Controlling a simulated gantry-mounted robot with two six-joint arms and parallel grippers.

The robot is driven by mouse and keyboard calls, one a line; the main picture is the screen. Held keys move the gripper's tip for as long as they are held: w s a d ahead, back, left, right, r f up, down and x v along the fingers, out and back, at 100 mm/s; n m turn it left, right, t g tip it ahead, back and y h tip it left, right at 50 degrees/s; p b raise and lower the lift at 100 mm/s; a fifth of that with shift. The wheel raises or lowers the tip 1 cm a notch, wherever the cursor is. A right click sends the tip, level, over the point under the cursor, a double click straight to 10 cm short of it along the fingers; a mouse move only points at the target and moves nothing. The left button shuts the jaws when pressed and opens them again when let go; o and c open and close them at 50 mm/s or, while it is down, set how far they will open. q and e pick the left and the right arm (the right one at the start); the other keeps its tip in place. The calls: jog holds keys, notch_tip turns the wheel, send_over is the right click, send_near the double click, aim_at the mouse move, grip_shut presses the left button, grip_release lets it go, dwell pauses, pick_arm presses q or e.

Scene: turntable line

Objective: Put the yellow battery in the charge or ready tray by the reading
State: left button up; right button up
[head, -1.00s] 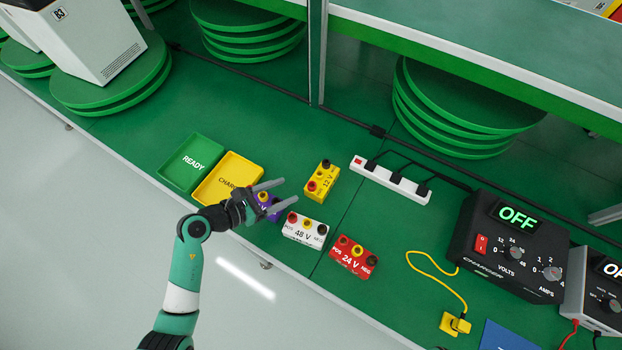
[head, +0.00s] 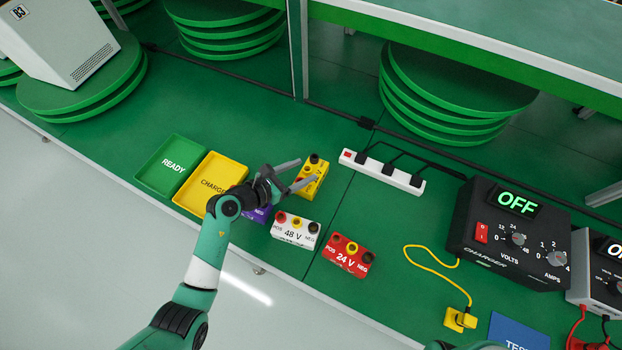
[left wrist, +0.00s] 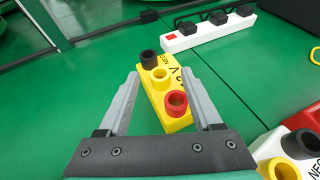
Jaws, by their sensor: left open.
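The yellow battery (head: 311,177), with black, yellow and red terminals, stands on the green bench. In the left wrist view the yellow battery (left wrist: 163,88) shows between the two fingers. My left gripper (head: 306,172) is open, its fingers apart on either side of the battery; I cannot tell whether they touch it. The green READY tray (head: 150,178) and the yellow CHARGE tray (head: 186,205) lie to the left, both empty. The charger (head: 510,235) at the right shows OFF. A bit of an arm shows at the bottom edge, but no right gripper.
A purple battery (head: 257,214) lies partly behind my left wrist. A white 48 V battery (head: 297,230) and a red 24 V battery (head: 347,255) stand in front. A white power strip (head: 382,172) lies behind. A meter (head: 597,282) and a blue TEST mat (head: 517,335) are at right.

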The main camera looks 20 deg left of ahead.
pick_arm(q)
jog(key=shift+w+d+f, duration=0.15)
jog(key=shift+w+f, duration=0.05)
jog(key=shift+w, duration=0.1)
grip_shut()
jog(key=shift+f, duration=0.1)
dwell(1.0)
